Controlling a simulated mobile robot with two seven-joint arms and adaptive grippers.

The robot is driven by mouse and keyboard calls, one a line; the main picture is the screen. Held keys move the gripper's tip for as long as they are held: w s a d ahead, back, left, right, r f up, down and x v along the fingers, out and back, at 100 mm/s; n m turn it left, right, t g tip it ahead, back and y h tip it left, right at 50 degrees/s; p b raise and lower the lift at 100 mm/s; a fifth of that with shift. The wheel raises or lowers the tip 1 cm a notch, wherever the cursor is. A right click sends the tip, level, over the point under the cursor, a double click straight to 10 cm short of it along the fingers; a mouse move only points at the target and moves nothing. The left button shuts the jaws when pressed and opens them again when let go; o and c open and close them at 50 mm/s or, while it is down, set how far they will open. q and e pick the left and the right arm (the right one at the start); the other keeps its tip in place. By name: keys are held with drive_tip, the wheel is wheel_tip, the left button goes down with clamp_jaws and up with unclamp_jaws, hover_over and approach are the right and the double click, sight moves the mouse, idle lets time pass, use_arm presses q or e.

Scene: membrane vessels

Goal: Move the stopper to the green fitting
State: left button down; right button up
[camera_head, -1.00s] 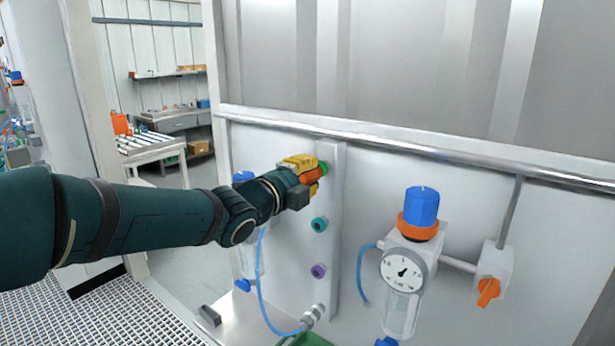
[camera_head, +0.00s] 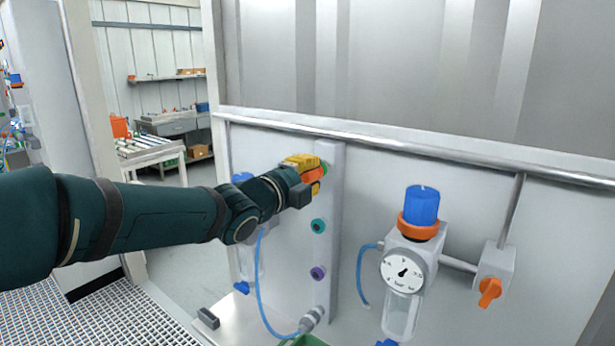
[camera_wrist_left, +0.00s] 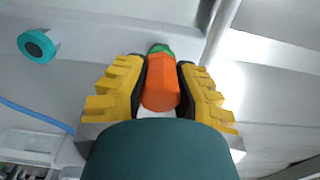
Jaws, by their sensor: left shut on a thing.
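The orange stopper (camera_head: 314,175) is between the yellow fingers of my left gripper (camera_head: 308,177), at the upper part of the pale vertical strip on the panel. In the left wrist view the stopper (camera_wrist_left: 160,84) sits between both fingers of the gripper (camera_wrist_left: 161,85), which is shut on it. The green fitting (camera_head: 325,168) shows just past the stopper's far end, and it also shows in the left wrist view (camera_wrist_left: 159,48). The stopper's end is in line with the fitting and appears to meet it; how far it is seated is hidden. My right gripper is not in view.
Below on the strip (camera_head: 334,230) are a teal fitting (camera_head: 318,226) and a purple fitting (camera_head: 318,272). A regulator with a blue knob (camera_head: 421,206) and a gauge (camera_head: 403,270) stands to the right. A blue hose (camera_head: 262,290) hangs below my left wrist.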

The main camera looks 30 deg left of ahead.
use_arm(q)
drive_tip(key=shift+w, duration=0.25)
drive_tip(key=c, duration=0.8)
unclamp_jaws()
drive_tip(key=s, duration=0.8)
drive_tip(key=s+a, duration=0.1)
drive_tip(key=s, duration=0.3)
